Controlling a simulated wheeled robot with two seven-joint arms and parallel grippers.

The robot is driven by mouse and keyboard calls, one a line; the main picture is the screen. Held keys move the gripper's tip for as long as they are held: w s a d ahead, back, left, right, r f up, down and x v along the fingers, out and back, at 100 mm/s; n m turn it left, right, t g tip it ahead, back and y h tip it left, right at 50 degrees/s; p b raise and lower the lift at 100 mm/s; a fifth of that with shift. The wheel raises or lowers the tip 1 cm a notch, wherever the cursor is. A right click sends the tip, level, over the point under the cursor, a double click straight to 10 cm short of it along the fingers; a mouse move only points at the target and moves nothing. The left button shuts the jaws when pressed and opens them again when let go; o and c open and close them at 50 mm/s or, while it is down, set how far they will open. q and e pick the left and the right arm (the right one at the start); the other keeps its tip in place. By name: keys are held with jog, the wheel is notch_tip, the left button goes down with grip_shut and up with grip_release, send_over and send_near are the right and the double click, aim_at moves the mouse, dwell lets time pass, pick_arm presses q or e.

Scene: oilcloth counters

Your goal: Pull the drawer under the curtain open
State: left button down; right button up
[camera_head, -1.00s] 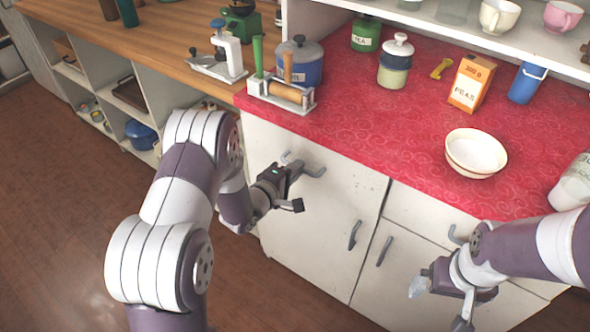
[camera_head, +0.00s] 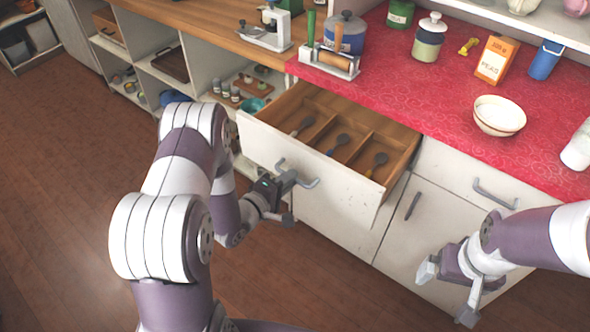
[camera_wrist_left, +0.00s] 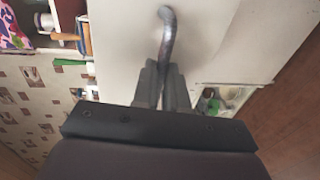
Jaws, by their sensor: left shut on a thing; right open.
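The white drawer (camera_head: 345,190) under the red counter is pulled out, showing a wooden inside with compartments and several dark utensils. My left gripper (camera_head: 287,181) is shut on the drawer's grey bar handle (camera_head: 311,183). In the left wrist view the fingers (camera_wrist_left: 165,84) close around one part of the handle (camera_wrist_left: 167,28), against the pale drawer front. My right gripper (camera_head: 449,293) is open and empty in front of the right-hand cabinet. No curtain is clearly seen in the head view; a bright patterned patch (camera_wrist_left: 12,30) in the left wrist view may be fabric.
A second drawer with its own handle (camera_head: 495,194) is shut at the right. The red counter (camera_head: 440,90) holds a bowl (camera_head: 498,116), a peas box (camera_head: 496,60) and jars. Open shelves (camera_head: 165,70) stand at the left. The wooden floor (camera_head: 60,200) is clear.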

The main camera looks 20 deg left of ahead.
pick_arm(q)
jog(key=shift+f+v, duration=0.2)
jog(key=shift+v, duration=0.8)
jog(key=shift+s, duration=0.1)
jog(key=c, duration=1.2)
grip_release()
jog(key=shift+o, duration=0.2)
jog(key=v, duration=1.2)
jog(key=shift+s+p, duration=0.35)
